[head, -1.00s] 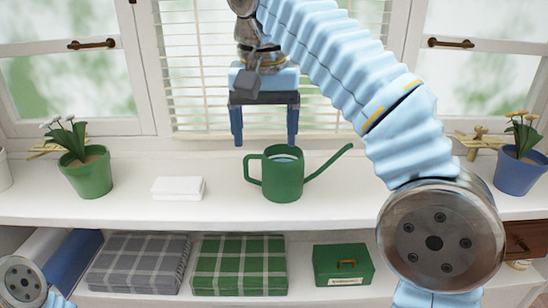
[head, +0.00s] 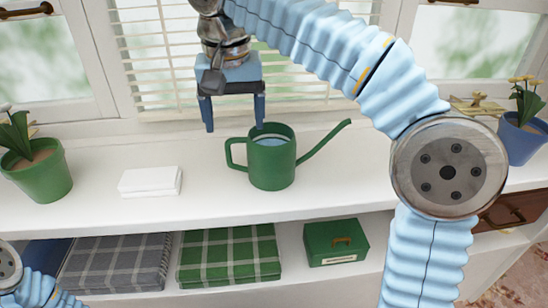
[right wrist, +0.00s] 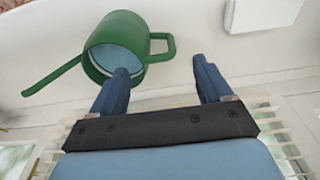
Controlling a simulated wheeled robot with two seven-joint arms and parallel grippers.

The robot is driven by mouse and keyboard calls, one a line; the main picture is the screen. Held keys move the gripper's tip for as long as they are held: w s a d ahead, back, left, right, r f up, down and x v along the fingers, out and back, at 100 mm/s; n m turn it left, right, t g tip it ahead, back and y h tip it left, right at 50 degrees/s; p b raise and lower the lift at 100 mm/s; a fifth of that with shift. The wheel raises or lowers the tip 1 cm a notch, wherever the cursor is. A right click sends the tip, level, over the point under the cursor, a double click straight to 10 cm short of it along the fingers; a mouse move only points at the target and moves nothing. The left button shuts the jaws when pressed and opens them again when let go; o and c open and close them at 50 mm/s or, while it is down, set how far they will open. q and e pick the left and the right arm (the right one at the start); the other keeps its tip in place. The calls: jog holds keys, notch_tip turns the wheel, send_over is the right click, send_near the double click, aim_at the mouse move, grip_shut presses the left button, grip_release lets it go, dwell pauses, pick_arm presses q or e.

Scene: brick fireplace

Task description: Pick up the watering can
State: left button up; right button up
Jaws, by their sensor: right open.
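The green watering can (head: 271,165) stands upright on the white shelf top, its handle to the left and its long spout to the right in the head view. Its open top shows a light blue inside. My right gripper (head: 234,128) is open and empty, fingers pointing down, above the handle side of the can. In the right wrist view, the can (right wrist: 117,45) is near the left fingertip, and its handle lies between the fingers' lines, beyond the tips of my gripper (right wrist: 163,68). I cannot tell whether a finger touches the rim. My left gripper is out of view.
A white box (head: 150,183) lies left of the can. A potted plant (head: 40,175) stands at far left and a blue pot (head: 520,138) at far right. Folded plaid cloths (head: 228,258) and a green box (head: 335,242) are on the lower shelf. Window blinds (head: 150,60) are behind.

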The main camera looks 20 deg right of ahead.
aim_at(236, 139)
jog(key=f, duration=0.2)
jog(key=f+b, duration=0.1)
jog(key=f, duration=0.2)
jog(key=w+f, duration=0.1)
jog(key=f, duration=0.2)
jog(key=shift+d+b, duration=0.15)
jog(key=shift+b, duration=0.2)
jog(key=c, duration=1.3)
grip_shut()
jog(key=shift+r, duration=0.2)
